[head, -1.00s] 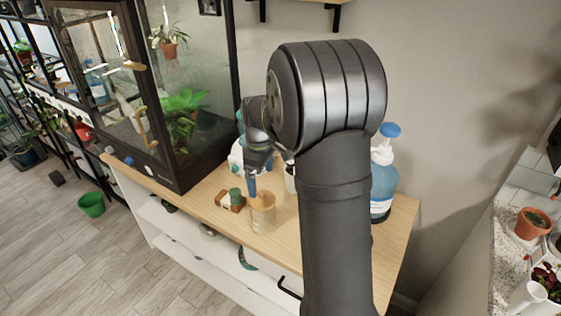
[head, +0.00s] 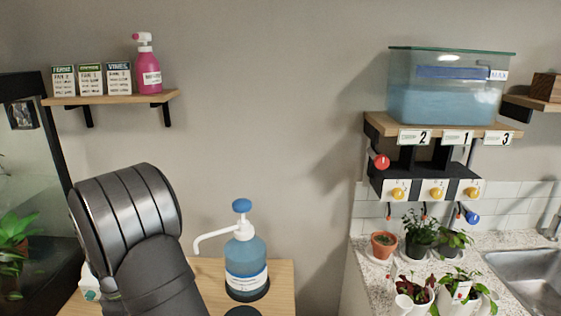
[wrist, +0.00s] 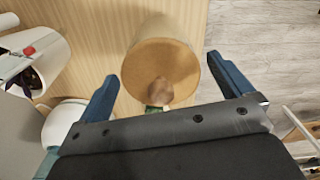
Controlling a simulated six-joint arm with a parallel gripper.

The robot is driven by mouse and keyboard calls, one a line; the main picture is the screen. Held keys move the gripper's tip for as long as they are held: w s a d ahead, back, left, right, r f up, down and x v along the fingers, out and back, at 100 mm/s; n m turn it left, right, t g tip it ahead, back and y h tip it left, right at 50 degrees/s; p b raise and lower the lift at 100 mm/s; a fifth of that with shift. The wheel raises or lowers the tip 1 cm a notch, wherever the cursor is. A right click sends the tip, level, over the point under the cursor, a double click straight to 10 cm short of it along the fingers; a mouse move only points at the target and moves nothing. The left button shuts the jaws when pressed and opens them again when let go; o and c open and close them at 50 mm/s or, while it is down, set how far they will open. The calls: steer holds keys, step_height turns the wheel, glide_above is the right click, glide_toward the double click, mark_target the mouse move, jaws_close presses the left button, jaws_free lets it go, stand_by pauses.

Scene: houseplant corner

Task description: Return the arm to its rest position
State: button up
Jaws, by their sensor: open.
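My gripper (wrist: 164,68) shows in the wrist view with its two blue fingers spread wide apart. A round jar with a tan, cork-like lid and a brown knob (wrist: 160,90) stands on the wooden tabletop and appears between the fingers. I see no contact between the fingers and the jar, though its exact depth is hard to tell. In the head view my arm rises at the lower left, and my gripper is outside or hidden in that view.
A blue pump bottle (head: 246,262) stands on the wooden cabinet top (head: 283,283) beside my arm. A wall shelf (head: 110,98) holds a pink spray bottle (head: 149,70). A water tank (head: 440,100) sits above a valve panel; potted plants (head: 384,244) stand on the counter by a sink.

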steer(key=shift+r, duration=0.45)
steer(key=shift+f, duration=0.1)
